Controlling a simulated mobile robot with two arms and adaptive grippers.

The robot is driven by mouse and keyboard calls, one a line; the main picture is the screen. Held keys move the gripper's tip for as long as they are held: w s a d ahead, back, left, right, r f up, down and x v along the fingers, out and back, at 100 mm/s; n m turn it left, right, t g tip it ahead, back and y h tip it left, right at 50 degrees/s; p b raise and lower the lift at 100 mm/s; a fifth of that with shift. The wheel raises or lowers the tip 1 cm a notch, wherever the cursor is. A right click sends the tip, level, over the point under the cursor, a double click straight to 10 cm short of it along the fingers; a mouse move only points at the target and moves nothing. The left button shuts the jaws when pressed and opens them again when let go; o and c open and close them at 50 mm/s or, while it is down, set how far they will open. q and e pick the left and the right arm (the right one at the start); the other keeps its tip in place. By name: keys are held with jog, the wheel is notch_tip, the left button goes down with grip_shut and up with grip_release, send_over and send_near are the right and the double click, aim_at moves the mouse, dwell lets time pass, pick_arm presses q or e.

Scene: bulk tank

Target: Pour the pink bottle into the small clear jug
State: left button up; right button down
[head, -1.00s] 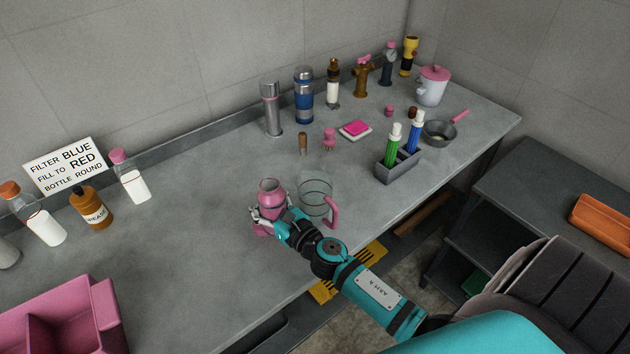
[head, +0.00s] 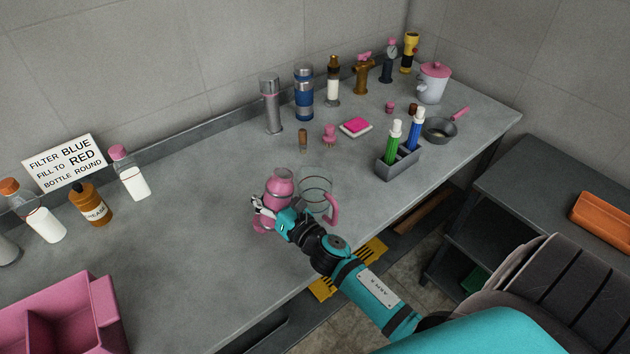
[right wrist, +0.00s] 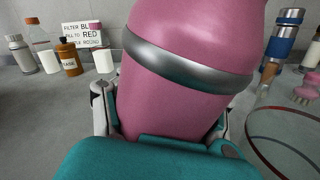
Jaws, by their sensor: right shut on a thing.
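The pink bottle (head: 281,183) has a silver band and is held by my right gripper (head: 268,208) near the table's front edge. It leans toward the clear jug, its top to the right. In the right wrist view the pink bottle (right wrist: 190,60) fills the middle, between the fingers of my right gripper (right wrist: 165,125). The small clear jug (head: 316,190) stands just right of the bottle, with a pink handle and a red line around it. Part of the jug's rim shows at the right of the wrist view (right wrist: 285,140). The liquid is not visible. My left gripper is not in view.
A pink bin (head: 70,315) stands at the front left. White bottles and a brown grease bottle (head: 96,212) stand along the left. A grey holder (head: 398,163) with a green and a blue bottle is to the right. The table left of the gripper is clear.

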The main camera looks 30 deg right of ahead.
jog(key=shift+d+r+m, duration=0.1)
jog(key=shift+d+m, duration=0.15)
jog(key=shift+m, duration=0.75)
notch_tip(320, 180, up, 2)
jog(key=m+p, duration=0.1)
jog(key=m, duration=0.1)
jog(key=m+p, duration=0.1)
jog(key=m, duration=0.1)
jog(key=shift+d+r+t+h, duration=0.15)
jog(key=shift+r+t+h, duration=0.05)
jog(key=shift+t+h, duration=0.2)
jog(key=shift+s, duration=0.1)
jog(key=shift+r+m, duration=0.2)
jog(key=shift+m, duration=0.3)
jog(key=shift+r+m, duration=0.15)
jog(key=shift+m, duration=0.15)
jog(key=shift+a, duration=0.25)
jog(key=shift+m, duration=0.4)
